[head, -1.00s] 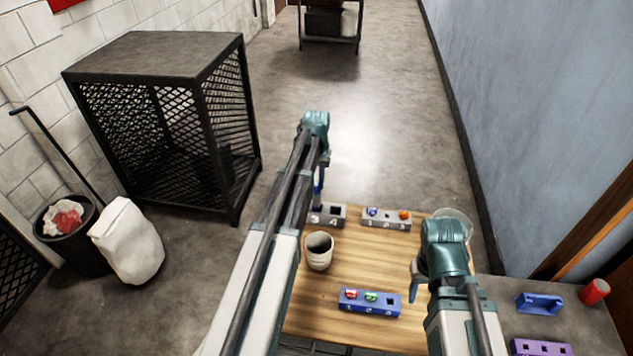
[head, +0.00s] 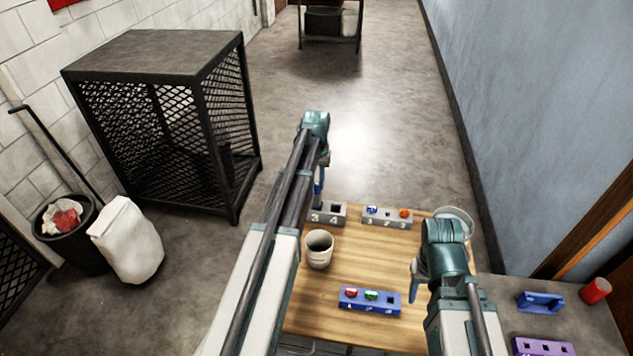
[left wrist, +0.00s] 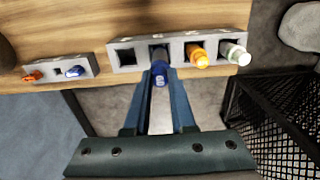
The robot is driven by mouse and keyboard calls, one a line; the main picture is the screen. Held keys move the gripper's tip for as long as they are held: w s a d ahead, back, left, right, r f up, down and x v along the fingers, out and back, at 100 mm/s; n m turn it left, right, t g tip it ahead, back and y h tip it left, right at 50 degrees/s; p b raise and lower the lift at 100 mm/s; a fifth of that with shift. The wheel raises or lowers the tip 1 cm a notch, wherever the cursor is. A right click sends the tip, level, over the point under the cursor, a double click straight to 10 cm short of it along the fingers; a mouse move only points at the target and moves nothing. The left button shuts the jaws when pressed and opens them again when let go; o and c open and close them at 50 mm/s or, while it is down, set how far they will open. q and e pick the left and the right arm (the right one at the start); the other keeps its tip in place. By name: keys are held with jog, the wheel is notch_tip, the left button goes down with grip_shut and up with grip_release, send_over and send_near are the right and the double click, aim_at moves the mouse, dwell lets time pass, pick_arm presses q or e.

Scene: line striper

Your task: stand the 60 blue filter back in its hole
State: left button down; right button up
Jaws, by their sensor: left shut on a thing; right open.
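The blue filter (left wrist: 160,74) is between the fingertips of my left gripper (left wrist: 159,80), which is shut on it. In the left wrist view its blue top lies just in front of the second hole from the left in a grey block (left wrist: 225,43). I cannot tell whether its lower end is in that hole or above it. In the head view my left gripper (head: 318,192) is at the table's far left, over the same block (head: 341,209), mostly hidden by my arm. My right gripper (head: 416,283) is open and empty over the table's right side.
An orange filter (left wrist: 197,57) and a white-topped one (left wrist: 236,54) stand in the block; its leftmost hole (left wrist: 127,57) is empty. A smaller grey block (head: 388,223), a pale cup (head: 319,250) and a blue block (head: 357,306) are on the table. A mesh cage (head: 165,110) stands left.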

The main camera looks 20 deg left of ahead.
pick_arm(q)
jog(key=shift+f+b, duration=2.15)
dwell(0.4)
jog(key=c, duration=0.7)
grip_release()
jog(key=shift+o, duration=0.5)
jog(key=shift+o, duration=1.2)
jog(key=shift+r, duration=0.1)
notch_tip(320, 180, up, 7)
jog(key=p, duration=0.7)
